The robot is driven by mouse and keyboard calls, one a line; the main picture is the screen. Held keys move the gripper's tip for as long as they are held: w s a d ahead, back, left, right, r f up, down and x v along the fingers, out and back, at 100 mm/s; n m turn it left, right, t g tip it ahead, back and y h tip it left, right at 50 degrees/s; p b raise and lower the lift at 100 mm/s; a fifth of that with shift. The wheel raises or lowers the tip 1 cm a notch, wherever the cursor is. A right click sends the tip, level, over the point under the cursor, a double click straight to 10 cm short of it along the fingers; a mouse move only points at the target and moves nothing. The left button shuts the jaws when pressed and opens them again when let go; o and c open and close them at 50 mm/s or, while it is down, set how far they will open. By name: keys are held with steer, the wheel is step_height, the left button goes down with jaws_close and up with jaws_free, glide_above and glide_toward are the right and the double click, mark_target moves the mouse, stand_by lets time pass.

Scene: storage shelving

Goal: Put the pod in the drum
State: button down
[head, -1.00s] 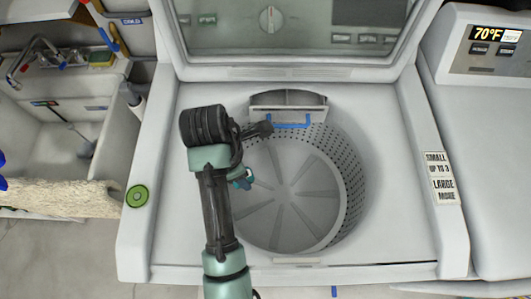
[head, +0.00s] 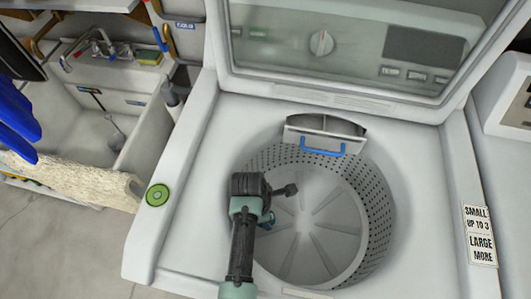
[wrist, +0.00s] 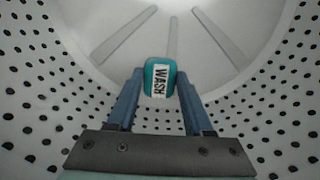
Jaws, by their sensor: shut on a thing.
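The pod (wrist: 160,78) is a small teal, rounded piece with a white "WASH" label. In the wrist view it sits between the tips of the two blue fingers of my gripper (wrist: 158,88), which is shut on it. The drum (head: 375,205) is the round, perforated tub of the open washer, with radial ribs on its floor. In the head view my gripper (head: 268,219) is over the left part of the drum opening, pointing down, partly hidden by my wrist. The wrist view shows the perforated drum wall (wrist: 45,85) around the fingers and the ribbed floor beyond the pod.
The washer's lid (head: 340,50) stands open behind. A dispenser tray with a blue handle (head: 322,148) is at the drum's back rim. A green round object (head: 157,195) lies on the washer's left edge. A sink (head: 110,125) is at left.

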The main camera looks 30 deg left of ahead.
steer(key=shift+f, duration=0.35)
steer(key=shift+f, duration=0.15)
steer(key=shift+f, duration=0.35)
steer(key=shift+f+b, duration=0.15)
steer(key=shift+b, duration=0.15)
steer(key=shift+c, duration=1.5)
jaws_free()
